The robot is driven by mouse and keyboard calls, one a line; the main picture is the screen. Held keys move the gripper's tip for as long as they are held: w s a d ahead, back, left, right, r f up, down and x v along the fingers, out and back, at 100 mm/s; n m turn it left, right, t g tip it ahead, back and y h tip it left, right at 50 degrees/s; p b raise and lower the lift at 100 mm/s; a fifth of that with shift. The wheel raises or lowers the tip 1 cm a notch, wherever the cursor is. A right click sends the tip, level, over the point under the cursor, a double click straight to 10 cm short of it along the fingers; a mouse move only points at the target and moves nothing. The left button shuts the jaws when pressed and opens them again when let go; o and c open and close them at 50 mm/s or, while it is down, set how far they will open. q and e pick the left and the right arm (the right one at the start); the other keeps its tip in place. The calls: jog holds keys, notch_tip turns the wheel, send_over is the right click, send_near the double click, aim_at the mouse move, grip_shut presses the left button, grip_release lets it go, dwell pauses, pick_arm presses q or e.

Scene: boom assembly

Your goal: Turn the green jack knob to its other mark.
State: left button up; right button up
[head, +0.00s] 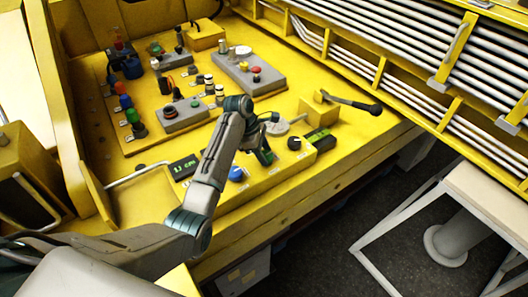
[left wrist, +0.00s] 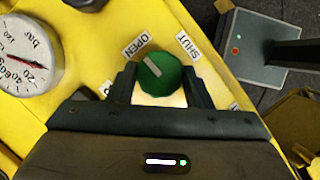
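The green jack knob (left wrist: 159,74) shows in the left wrist view on the yellow panel. Its white pointer line slants up and left, toward the OPEN label (left wrist: 137,45). The SHUT label (left wrist: 187,46) is up and to the right of it. The two fingers of my left gripper (left wrist: 160,82) stand on either side of the knob, very close to it. I cannot tell whether they press on it. In the head view my left gripper (head: 264,146) is over the front panel and hides most of the green knob. My right gripper is not in view.
A blue knob (head: 236,174) and a black knob (head: 294,143) flank that spot on the front panel. A white dial gauge (left wrist: 30,55) lies left of the knob. A black-handled lever (head: 350,103) is at the right. Boxes with buttons fill the panel behind.

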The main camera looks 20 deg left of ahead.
pick_arm(q)
jog(key=shift+m, duration=0.4)
jog(key=m+g, duration=0.1)
jog(key=m, duration=0.1)
jog(key=m+g, duration=0.1)
jog(key=m, duration=0.1)
jog(key=shift+w+d+r+m, duration=0.1)
jog(key=shift+w+m, duration=0.1)
jog(key=shift+m, duration=0.1)
jog(key=m, duration=0.2)
jog(key=m+g+y, duration=0.1)
jog(key=m, duration=0.1)
jog(key=shift+w+m+g, duration=0.1)
jog(key=shift+m+g, duration=0.2)
jog(key=shift+m, duration=0.1)
jog(key=shift+y, duration=0.3)
jog(key=o, duration=1)
jog(key=shift+c, duration=0.2)
